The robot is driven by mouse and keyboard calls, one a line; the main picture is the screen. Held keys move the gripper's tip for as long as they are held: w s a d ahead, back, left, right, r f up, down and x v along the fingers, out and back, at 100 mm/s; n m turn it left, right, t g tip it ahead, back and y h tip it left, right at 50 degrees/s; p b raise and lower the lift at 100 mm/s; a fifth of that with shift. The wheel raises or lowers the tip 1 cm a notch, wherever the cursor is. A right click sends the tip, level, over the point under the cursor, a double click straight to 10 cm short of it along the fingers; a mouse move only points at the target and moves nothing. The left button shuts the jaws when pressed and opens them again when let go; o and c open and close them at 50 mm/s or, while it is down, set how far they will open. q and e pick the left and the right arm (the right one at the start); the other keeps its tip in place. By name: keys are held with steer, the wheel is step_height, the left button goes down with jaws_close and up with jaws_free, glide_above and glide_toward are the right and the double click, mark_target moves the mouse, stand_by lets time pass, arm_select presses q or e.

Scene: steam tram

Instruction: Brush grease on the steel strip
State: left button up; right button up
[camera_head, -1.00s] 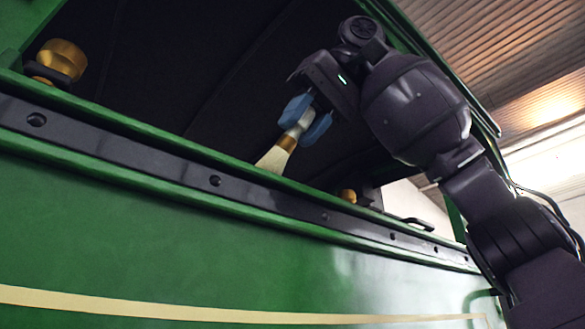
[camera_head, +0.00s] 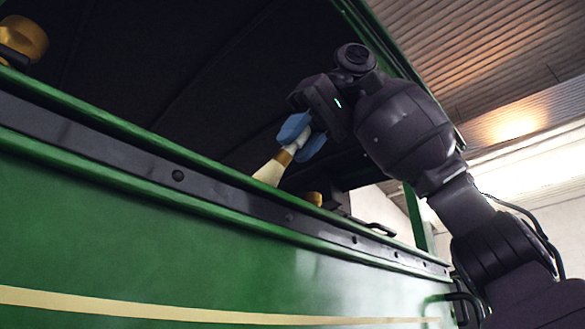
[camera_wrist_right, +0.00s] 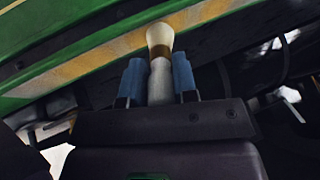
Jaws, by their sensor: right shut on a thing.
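The steel strip (camera_head: 230,196) is a long dark band with round bolts along the green side, below the window opening in the head view. My right gripper (camera_head: 302,138) is shut on the brush (camera_head: 270,171), which has pale bristles, a brass-coloured collar and a whitish handle. The brush tilts down to the left, its bristle end at the green rail just above the strip; I cannot tell whether it touches. In the right wrist view the brush (camera_wrist_right: 160,45) stands between the blue fingers (camera_wrist_right: 157,75). No grease can be made out. My left gripper is out of view.
A green rail (camera_head: 120,128) edges the dark window opening above the strip. A brass knob (camera_head: 22,38) sits at the far left, a smaller one (camera_head: 314,198) right of the brush. A dark handle (camera_head: 373,227) lies further right.

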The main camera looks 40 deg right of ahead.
steer(key=d, duration=1)
steer(key=shift+w+d, duration=0.2)
steer(key=shift+d, duration=0.15)
stand_by(0.7)
steer(key=shift+s+a+b, duration=0.2)
steer(key=shift+a+b, duration=0.75)
steer(key=shift+a, duration=6.15)
steer(key=shift+a, duration=0.1)
steer(key=a+p, duration=0.1)
steer(key=a, duration=1.3)
steer(key=shift+s, duration=0.3)
